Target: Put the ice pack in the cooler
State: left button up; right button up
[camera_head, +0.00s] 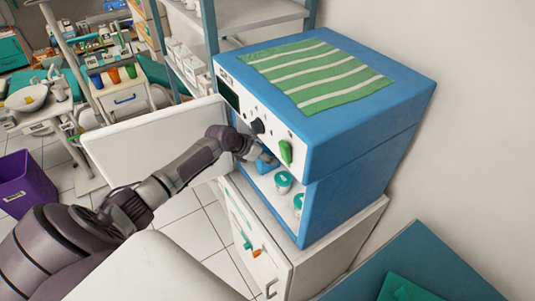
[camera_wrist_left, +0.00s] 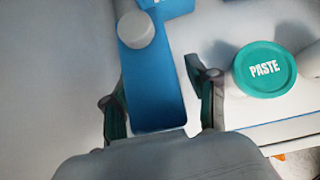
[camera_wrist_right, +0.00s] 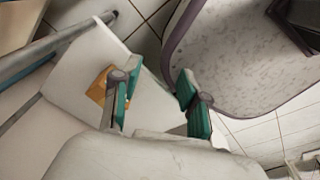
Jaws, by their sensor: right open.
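A blue block with a white round cap, seemingly the ice pack (camera_wrist_left: 152,88), lies between the fingers of my left gripper (camera_wrist_left: 160,105) in the left wrist view. The fingers are spread around it, with a narrow gap at its right side. In the head view my left gripper (camera_head: 255,152) reaches into the open front of a blue box-shaped appliance (camera_head: 350,140); part of the blue block (camera_head: 266,164) shows there. My right gripper (camera_wrist_right: 158,85) is open and empty in the right wrist view. I cannot tell which thing is the cooler.
Teal-lidded jars (camera_head: 284,180) stand right of the left gripper; one reads PASTE (camera_wrist_left: 265,69). The appliance's white door (camera_head: 150,145) stands open at the left. A white cabinet (camera_head: 335,240) is below. A purple bin (camera_head: 27,185) stands on the floor at far left.

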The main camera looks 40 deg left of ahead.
pick_arm(q)
jog(key=v, duration=0.7)
jog(key=shift+r, duration=0.35)
jog(key=shift+s, duration=0.15)
jog(key=shift+s+a+f, duration=0.1)
